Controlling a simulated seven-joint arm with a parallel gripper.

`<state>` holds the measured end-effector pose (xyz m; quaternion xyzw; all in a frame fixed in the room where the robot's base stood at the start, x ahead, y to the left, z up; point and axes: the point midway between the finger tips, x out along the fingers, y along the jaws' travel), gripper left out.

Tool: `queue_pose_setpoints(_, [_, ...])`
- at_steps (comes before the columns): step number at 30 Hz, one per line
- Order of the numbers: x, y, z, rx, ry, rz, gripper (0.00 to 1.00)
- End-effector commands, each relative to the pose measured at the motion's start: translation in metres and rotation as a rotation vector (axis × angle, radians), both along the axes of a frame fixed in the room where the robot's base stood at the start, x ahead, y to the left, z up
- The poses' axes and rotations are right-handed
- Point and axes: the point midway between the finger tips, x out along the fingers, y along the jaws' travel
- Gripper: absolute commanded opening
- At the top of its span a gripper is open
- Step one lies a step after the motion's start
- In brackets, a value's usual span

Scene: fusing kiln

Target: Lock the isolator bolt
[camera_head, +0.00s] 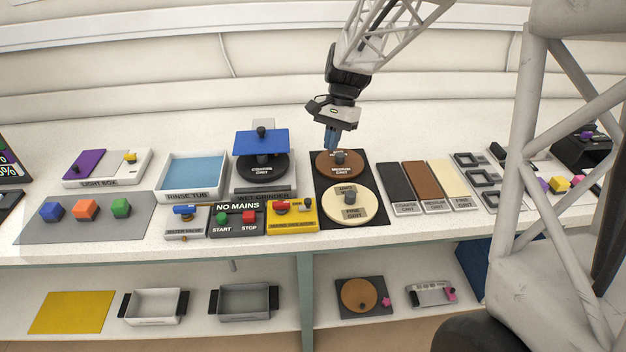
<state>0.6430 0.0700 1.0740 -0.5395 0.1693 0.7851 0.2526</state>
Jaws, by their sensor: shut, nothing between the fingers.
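A yellow box (291,219) with a red handle (281,204) stands at the front of the bench and looks like the isolator. A small dark knob shows at the right of its top, perhaps the bolt; its exact position is too small to tell. My gripper (332,144) points down, shut and empty, behind and to the right of the yellow box. It is over or close in front of the brown grit disc (350,163); I cannot tell whether it touches. The START/STOP panel (237,219) beside the box reads NO MAINS.
The wet grinder (263,178) with a blue plate (262,142) stands behind the box. A cream fine grit disc (349,205) lies right of it. Left are the water valve (187,224) and rinse tub (192,195). Grit strips (434,187) lie further right. A lower shelf holds trays.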

Motion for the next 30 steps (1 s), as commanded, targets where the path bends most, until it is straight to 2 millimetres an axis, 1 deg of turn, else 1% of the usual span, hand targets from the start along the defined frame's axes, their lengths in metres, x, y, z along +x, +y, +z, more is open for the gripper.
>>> queue_pose_setpoints(6, [0.006,0.002,-0.004,0.001,0.014,-0.009,0.00])
queue_pose_setpoints(20, [0.005,0.002,-0.007,0.001,0.014,-0.010,0.00])
queue_pose_setpoints(26, [0.002,0.005,-0.017,0.002,0.015,-0.010,0.00])
queue_pose_setpoints(30, [-0.003,0.008,-0.032,0.002,0.015,-0.010,0.00])
